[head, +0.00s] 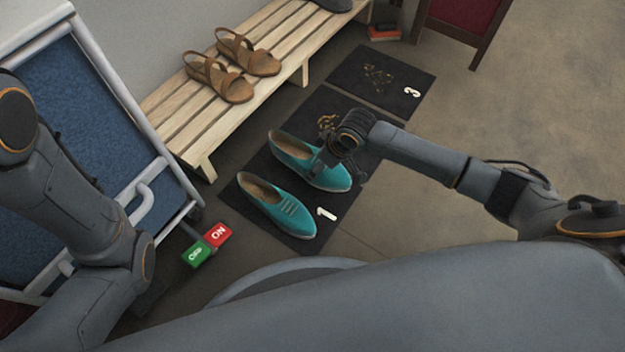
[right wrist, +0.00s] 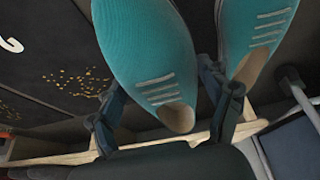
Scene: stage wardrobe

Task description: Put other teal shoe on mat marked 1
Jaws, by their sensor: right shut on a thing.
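Two teal lace-up shoes are side by side at the dark mat marked 1 (head: 325,214), toes toward the lower right. The near teal shoe (head: 277,206) lies on the mat. I cannot tell whether the held shoe touches the mat. My left gripper is out of view.
Dark matting with gold marks (head: 327,122) continues beyond the shoes, then a mat marked 3 (head: 390,61). A slatted wooden bench (head: 180,122) holds brown sandals (head: 222,78). Floor at right is clear.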

